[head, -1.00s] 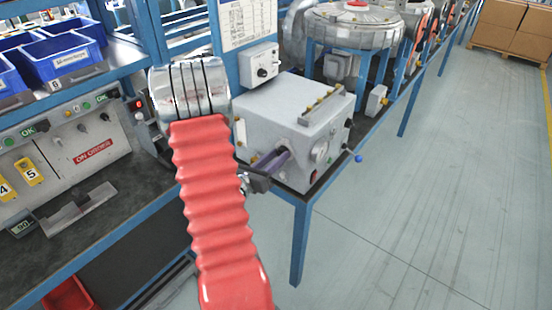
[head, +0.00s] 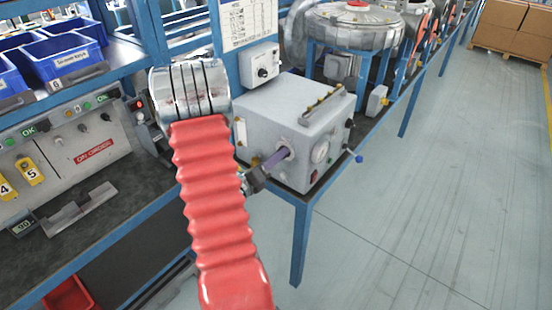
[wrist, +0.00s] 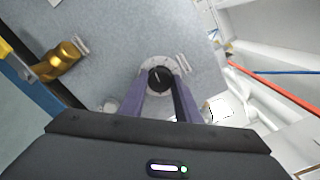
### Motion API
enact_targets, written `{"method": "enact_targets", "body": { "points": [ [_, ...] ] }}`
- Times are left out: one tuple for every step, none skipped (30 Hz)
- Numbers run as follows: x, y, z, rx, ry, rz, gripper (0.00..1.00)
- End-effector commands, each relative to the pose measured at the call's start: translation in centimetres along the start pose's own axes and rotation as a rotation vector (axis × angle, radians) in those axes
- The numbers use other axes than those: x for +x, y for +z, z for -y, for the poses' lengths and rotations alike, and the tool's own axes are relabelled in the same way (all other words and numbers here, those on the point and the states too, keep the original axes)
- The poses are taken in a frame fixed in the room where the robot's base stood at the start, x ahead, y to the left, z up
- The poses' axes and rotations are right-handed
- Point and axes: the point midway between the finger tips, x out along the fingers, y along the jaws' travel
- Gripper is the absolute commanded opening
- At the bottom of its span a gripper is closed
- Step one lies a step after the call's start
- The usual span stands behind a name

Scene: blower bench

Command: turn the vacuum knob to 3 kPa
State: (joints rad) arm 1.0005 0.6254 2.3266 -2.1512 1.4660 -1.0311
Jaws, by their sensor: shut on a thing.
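The vacuum knob (wrist: 160,79) is black with a pale pointer line, set in a round grey dial on the grey box's front in the wrist view. My gripper (wrist: 161,84) has its two purple fingers on either side of the knob, shut on it. The dial's markings are too small to read. In the head view my gripper (head: 282,153) reaches the front of the grey box (head: 285,113), and its fingers hide the knob there.
A brass fitting (wrist: 58,62) sticks out at the left in the wrist view. A blue-tipped lever (head: 358,158) stands out at the box's right. A small box with a black knob (head: 262,71) hangs above. The floor at right is clear.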

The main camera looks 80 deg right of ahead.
Motion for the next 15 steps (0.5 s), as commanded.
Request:
{"method": "enact_targets", "body": {
  "points": [
    [0.03,0.47,-0.27,0.003,0.007,0.01,0.07],
    [0.03,0.47,-0.27,0.003,0.007,0.01,0.07],
    [0.03,0.47,-0.27,0.003,0.007,0.01,0.07],
    [0.02,0.47,-0.27,0.003,0.007,0.01,0.07],
    [0.02,0.47,-0.27,0.003,0.007,0.01,0.07],
    [0.02,0.47,-0.28,0.003,0.007,0.01,0.07],
    [0.02,0.47,-0.28,0.003,0.007,0.01,0.07],
    [0.02,0.46,-0.28,0.003,0.007,0.01,0.07],
    [0.02,0.47,-0.29,0.003,0.007,0.01,0.3],
    [0.01,0.46,-0.29,0.003,0.007,0.01,0.33],
    [0.0,0.44,-0.28,0.003,0.007,0.01,0.35],
    [0.0,0.4,-0.26,0.003,0.007,0.009,0.38],
    [0.0,0.37,-0.24,0.002,0.006,0.008,0.4],
    [0.0,0.34,-0.23,0.002,0.006,0.008,0.42],
    [0.0,0.3,-0.2,0.002,0.005,0.007,0.45]
  ]
}}
